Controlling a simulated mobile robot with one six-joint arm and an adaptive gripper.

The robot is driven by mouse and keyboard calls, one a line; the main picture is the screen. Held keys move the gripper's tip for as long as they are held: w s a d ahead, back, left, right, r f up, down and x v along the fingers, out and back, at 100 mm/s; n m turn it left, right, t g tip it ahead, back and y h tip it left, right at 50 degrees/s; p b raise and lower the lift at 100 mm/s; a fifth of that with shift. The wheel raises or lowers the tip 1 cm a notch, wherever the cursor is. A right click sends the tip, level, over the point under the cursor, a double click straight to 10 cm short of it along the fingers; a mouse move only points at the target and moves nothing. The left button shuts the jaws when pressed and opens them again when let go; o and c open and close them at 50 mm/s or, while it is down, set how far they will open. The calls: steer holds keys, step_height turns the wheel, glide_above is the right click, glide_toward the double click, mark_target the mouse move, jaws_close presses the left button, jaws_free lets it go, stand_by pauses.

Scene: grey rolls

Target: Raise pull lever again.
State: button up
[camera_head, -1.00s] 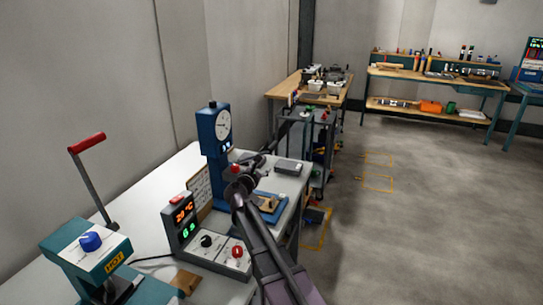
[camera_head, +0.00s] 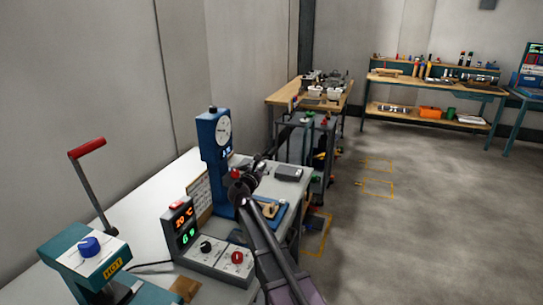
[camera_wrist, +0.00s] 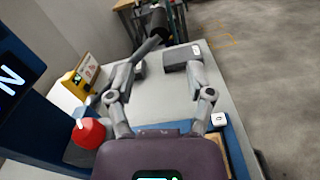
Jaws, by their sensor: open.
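A blue stand (camera_head: 212,160) with a round dial stands on the grey bench; its edge shows at the left of the wrist view (camera_wrist: 28,105). A red knob (camera_wrist: 88,133) is at its side, left of my gripper. A dark lever-like bar with a thick black cylindrical end (camera_wrist: 158,22) slants up beyond my left finger. My gripper (camera_wrist: 160,78) is open, with nothing visibly held between its fingers. In the head view my gripper (camera_head: 257,166) is in front of the stand and partly hides this area. I cannot tell whether the bar touches a finger.
A teal press (camera_head: 88,262) with a red-handled lever (camera_head: 87,148) stands at the near left. A grey controller (camera_head: 215,258) with lit digits is beside it. A dark grey box (camera_head: 288,173) lies on the bench beyond my gripper. Open floor (camera_head: 420,230) is to the right.

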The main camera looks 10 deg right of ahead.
mark_target(269, 158)
steer(key=x, duration=1)
steer(key=shift+w, duration=0.1)
jaws_close()
